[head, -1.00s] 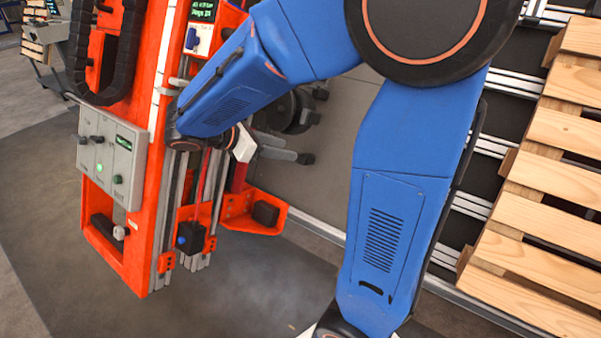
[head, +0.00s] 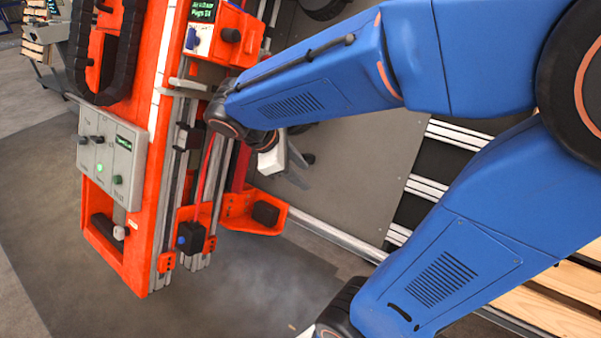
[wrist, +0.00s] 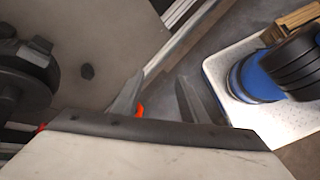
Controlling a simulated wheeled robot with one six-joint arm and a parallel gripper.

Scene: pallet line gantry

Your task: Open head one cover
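The orange gantry machine (head: 150,190) stands at the left of the head view. An orange-red box (head: 228,50) with a small display and a black knob (head: 230,35) is on its upper part. I cannot tell which part is the head one cover. My gripper (head: 302,172) is right of the machine's rails, pointing right and down, apart from the box. In the wrist view its two grey fingers (wrist: 157,92) are spread, with nothing seen between them. My forearm hides part of the area behind it.
A grey control panel (head: 110,155) with a green light is on the machine's left side. An orange bracket (head: 252,212) juts out low. A grey plate (head: 375,160) stands behind my arm. Wooden pallet slats (head: 545,315) are at lower right. Floor below the machine is clear.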

